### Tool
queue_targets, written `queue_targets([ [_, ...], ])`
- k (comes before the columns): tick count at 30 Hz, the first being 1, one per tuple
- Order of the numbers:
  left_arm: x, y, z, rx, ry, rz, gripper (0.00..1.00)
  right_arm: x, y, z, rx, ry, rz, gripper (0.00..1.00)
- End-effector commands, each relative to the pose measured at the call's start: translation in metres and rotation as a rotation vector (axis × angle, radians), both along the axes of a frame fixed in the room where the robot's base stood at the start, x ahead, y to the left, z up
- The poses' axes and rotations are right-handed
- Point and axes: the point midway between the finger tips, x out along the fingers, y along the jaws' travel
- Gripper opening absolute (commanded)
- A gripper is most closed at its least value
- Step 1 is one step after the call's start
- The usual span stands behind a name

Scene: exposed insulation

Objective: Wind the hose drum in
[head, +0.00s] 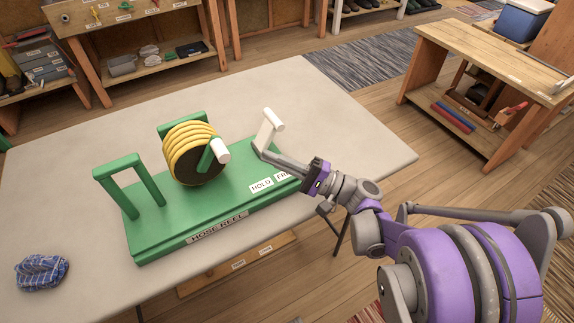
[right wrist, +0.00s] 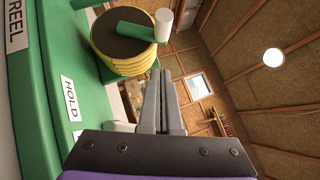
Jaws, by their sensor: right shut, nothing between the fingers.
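The green hose reel stand (head: 160,226) is on the table, with a "HOSE REEL" label on its front. Its drum, wound with yellow hose (head: 180,160), has a green crank arm (head: 206,157) with a white handle (head: 221,151); the handle also shows at the top of the right wrist view (right wrist: 163,22). A pale lever with a white grip (head: 270,126) stands right of the drum, behind the HOLD label (head: 262,186). My right gripper (head: 262,152) is shut and empty, its tips by the lever's lower part; I cannot tell whether they touch. My left gripper is out of view.
The grey table (head: 90,130) is clear around the stand, except for a crumpled blue checked cloth (head: 42,272) at the front left. A wooden bench (head: 495,60) stands apart at the right. Shelves with tools and shoes line the back.

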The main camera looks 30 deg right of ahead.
Motion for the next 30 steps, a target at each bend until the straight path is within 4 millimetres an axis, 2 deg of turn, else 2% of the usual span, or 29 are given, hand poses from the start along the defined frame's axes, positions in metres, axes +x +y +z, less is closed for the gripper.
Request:
queue_targets([
  [1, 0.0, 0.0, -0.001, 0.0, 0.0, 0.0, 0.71, 0.007, 0.01, 0.003, 0.002, 0.002, 0.005, 0.0],
  [5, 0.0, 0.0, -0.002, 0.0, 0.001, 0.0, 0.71, 0.025, 0.028, 0.01, 0.001, 0.002, 0.005, 0.0],
  [12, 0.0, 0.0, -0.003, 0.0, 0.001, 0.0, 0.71, 0.024, 0.056, 0.024, 0.001, 0.002, 0.001, 0.0],
  [17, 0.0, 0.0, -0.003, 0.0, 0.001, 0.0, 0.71, 0.024, 0.063, 0.027, -0.001, 0.001, 0.0, 0.0],
  [30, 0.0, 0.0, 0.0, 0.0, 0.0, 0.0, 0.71, 0.024, 0.063, 0.028, -0.011, 0.001, -0.001, 0.0],
])
